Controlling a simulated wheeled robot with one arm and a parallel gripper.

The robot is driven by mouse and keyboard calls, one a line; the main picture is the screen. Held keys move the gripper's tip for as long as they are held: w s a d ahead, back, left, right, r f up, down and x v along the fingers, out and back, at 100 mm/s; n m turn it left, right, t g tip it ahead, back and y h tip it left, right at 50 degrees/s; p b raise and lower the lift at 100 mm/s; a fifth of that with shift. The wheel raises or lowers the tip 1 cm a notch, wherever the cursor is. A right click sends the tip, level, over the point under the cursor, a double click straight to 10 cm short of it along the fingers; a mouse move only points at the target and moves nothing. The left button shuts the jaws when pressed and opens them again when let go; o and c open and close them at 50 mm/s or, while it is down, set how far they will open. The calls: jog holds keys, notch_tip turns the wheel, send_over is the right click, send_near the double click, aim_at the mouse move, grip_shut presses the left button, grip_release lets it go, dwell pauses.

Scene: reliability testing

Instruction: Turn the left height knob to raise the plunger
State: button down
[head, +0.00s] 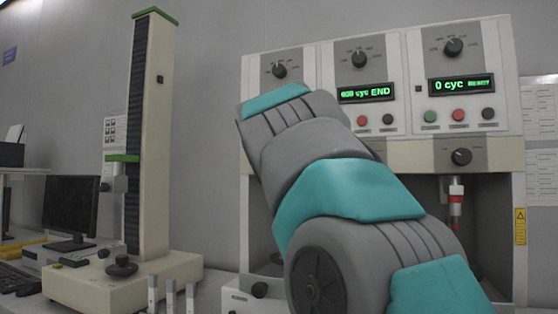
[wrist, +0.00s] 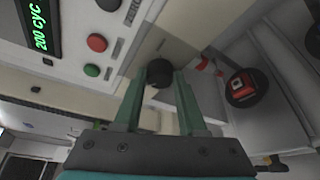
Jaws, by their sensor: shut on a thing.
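My gripper (wrist: 160,76) shows in the wrist view, its two teal fingers closed on either side of a round black knob (wrist: 160,71) below the panel's buttons. In the head view my own arm hides the gripper and this knob. A plunger with red and white parts (wrist: 206,65) hangs beside the knob in the wrist view. Below it is a dark round base with a red block (wrist: 243,87); I cannot tell whether they touch. In the head view, another black height knob (head: 461,156) sits on the right station, above a plunger with a red band (head: 455,199).
The tester's panel has lit green displays (head: 461,86), coloured buttons (head: 458,115) and upper knobs (head: 453,47). A tall column instrument (head: 148,130) stands left on a pale base. A monitor (head: 70,207) is farther left. The bay's walls lie close around my gripper.

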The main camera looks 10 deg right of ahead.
jog(key=shift+n, duration=0.4)
jog(key=shift+c, duration=2.4)
grip_release()
jog(key=shift+a, duration=0.1)
jog(key=v, duration=0.7)
jog(key=shift+s+r, duration=0.2)
jog(key=shift+s, duration=0.15)
jog(key=shift+a, duration=0.1)
